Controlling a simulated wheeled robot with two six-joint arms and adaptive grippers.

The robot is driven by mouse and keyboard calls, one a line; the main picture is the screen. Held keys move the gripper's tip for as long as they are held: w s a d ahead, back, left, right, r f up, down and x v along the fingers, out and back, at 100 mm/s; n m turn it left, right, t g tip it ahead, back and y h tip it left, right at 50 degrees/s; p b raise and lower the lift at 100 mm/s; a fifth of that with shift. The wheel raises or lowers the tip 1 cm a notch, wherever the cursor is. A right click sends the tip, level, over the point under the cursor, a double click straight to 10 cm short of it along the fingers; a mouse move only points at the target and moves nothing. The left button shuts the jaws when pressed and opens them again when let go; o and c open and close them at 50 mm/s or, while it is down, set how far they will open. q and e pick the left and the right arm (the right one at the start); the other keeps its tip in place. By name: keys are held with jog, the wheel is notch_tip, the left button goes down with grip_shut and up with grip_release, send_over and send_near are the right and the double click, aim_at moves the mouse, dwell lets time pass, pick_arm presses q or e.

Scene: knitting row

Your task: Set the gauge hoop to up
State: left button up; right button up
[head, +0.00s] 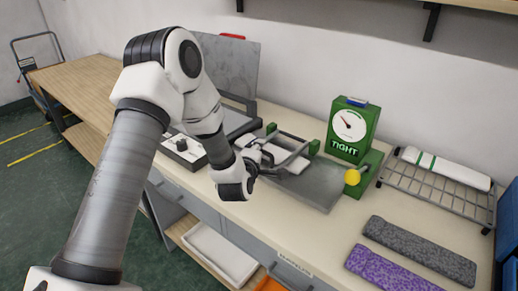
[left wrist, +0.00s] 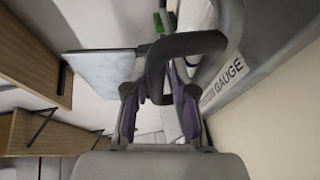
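The gauge hoop is a dark grey bent bar. In the left wrist view the hoop (left wrist: 190,43) curves across in front of the fingers, beside a grey face lettered GAUGE (left wrist: 222,80). In the head view the hoop (head: 292,159) slants over the grey machine on the bench, partly hidden by my gripper. My left gripper (head: 258,163) is at the hoop's near-left part. In the left wrist view its fingers (left wrist: 158,95) stand close on both sides of the bar and look shut on it. My right gripper is not in view.
A green TIGHT dial box (head: 350,130) and a yellow knob (head: 352,177) are right of the hoop. A wire rack (head: 435,185) holds a white roll. Grey (head: 420,250) and purple (head: 388,271) knitted pieces lie in front. A control box (head: 183,148) with a black knob sits left.

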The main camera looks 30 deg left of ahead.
pick_arm(q)
jog(key=shift+s+d+r, duration=0.15)
jog(key=shift+s+r, duration=0.15)
jog(key=shift+c, duration=0.8)
grip_shut()
